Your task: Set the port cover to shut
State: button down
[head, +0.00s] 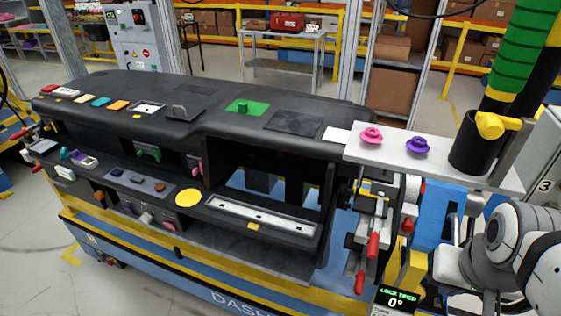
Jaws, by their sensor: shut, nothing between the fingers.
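The dashboard module (225,88) is a long black body across the middle of the head view. I cannot tell for certain which part is the port cover. A small dark grey flap-like piece (180,112) stands raised on its top, left of centre. Beside it lies a white-framed plate (148,108) with a dark middle. Whether either is the cover, open or shut, is not clear at this size. Parts of my arm show at the lower right, but I cannot make out my gripper there.
A light grey shelf (385,160) at the right holds a pink knob (371,136) and a purple knob (417,147). Red-handled clamps (373,244) stand below it. Open floor (35,225) lies at the left.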

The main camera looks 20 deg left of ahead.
aim_at(77, 155)
jog(key=u, duration=1.75)
